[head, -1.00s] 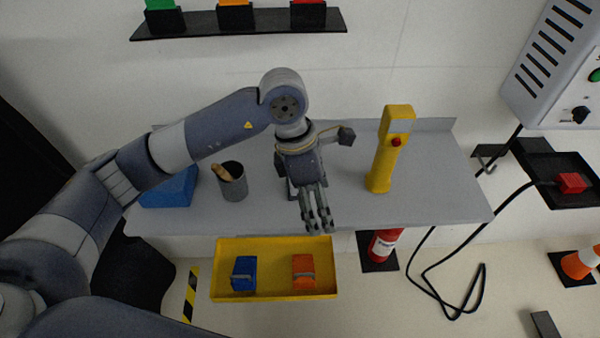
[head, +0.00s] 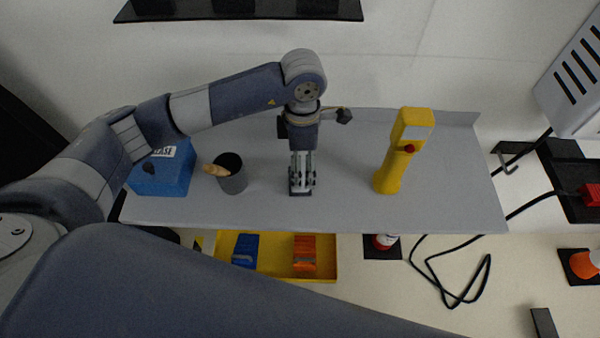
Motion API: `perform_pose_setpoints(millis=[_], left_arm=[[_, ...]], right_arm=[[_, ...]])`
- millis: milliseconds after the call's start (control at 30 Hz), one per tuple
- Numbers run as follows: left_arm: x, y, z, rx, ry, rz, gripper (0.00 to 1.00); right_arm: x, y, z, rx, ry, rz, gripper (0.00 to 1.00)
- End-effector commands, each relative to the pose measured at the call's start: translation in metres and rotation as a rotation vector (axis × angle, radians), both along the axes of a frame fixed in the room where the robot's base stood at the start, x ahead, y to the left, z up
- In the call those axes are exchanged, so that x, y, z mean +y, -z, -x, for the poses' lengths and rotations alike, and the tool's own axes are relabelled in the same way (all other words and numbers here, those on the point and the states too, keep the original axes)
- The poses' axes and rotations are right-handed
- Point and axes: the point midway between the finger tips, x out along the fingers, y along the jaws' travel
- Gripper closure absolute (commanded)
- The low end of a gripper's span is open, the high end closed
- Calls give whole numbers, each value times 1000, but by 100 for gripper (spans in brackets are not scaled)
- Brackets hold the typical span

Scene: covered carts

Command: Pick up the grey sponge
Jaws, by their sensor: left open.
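My left gripper (head: 301,188) points down over the middle of the grey shelf (head: 440,200), between the dark cup and the yellow handheld device. Its fingers are open. I cannot make out a grey sponge for sure; the gripper and its fingers hide the part of the shelf below them. My right gripper is not in view.
A blue box (head: 170,176) and a dark cup (head: 236,183) with a wooden-handled tool stand left of the gripper. A yellow device (head: 390,170) stands upright to the right. Below the shelf, a yellow tray (head: 325,268) holds a blue and an orange item.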

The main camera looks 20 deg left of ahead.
Motion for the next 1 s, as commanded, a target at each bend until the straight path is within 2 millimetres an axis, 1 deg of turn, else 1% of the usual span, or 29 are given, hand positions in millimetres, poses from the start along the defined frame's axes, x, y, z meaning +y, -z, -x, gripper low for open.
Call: perform_pose_setpoints(millis=[33, 133, 200, 300, 433, 600, 633, 667, 700, 767, 800, 833, 867, 1000], left_arm=[[1, 3, 2, 6, -1, -2, 14], [3, 15, 6, 8, -1, -1, 14], [4, 25, 7, 7, -1, -2, 14], [4, 39, 6, 5, -1, 0, 14], [3, 46, 5, 1, 0, 0, 14], [3, 47, 5, 1, 1, 0, 14], [3, 47, 5, 1, 1, 0, 16], [3, 47, 5, 1, 1, 0, 23], [3, 47, 5, 1, 1, 0, 32], [3, 47, 5, 1, 1, 0, 46], [3, 47, 5, 1, 1, 0, 55], [3, 47, 5, 1, 1, 0, 62], [3, 47, 5, 1, 1, 0, 64], [3, 46, 5, 1, 1, 1, 64]], right_arm=[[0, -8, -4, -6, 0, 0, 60], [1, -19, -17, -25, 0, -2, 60], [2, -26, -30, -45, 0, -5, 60], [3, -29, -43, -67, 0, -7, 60], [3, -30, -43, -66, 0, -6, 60], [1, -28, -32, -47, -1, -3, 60], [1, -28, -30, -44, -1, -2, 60], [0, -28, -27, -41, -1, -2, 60], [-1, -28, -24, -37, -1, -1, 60], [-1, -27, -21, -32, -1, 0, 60], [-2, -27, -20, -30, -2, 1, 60], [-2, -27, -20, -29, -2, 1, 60], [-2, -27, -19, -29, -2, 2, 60], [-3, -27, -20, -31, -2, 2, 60]])
